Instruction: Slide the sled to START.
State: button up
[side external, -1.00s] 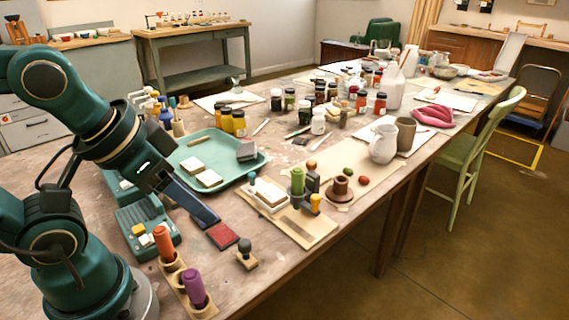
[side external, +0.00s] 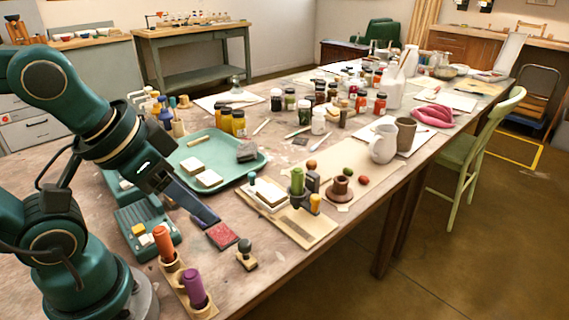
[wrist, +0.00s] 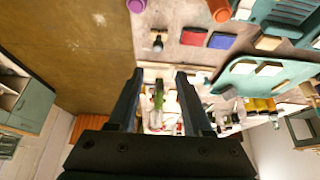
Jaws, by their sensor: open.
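My gripper (wrist: 160,72) is open and empty, with its two dark fingers apart in the wrist view. In the side view it hangs over the near part of the table, and its fingertips are hard to separate from the blue pad. A pale wooden board (side external: 318,232) lies right of it, apart from it. On or beside the board stand a green cylinder (side external: 297,181), a yellow-topped piece (side external: 315,203) and a cream block (side external: 268,194). The green cylinder shows between the fingers, farther off, in the wrist view (wrist: 158,98). I cannot tell which piece is the sled, and no START mark is readable.
A red pad (side external: 222,236), a blue pad (wrist: 220,40) and a dark-knobbed stamp (side external: 245,250) lie near the gripper. Orange (side external: 163,243) and purple (side external: 193,287) cylinders stand in a wooden holder. A teal tray (side external: 255,170) lies behind; jars and a white pitcher (side external: 383,145) stand farther back.

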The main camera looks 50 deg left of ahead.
jog(key=shift+o, duration=0.3)
jog(key=w+a+r+n+t+y, duration=0.1)
jog(key=w+a+r+n, duration=0.25)
jog(key=w, duration=0.35)
jog(key=n+g+y, duration=0.2)
jog(key=n+g, duration=0.1)
jog(key=n, duration=0.3)
send_over(252, 174)
jog(key=s+d, duration=0.2)
jog(key=shift+m, duration=0.25)
notch_tip(252, 174, down, 11)
jog(key=shift+r, duration=0.1)
jog(key=shift+a+f, duration=0.2)
jog(key=shift+f, duration=0.25)
jog(key=shift+x, duration=2.2)
grip_shut()
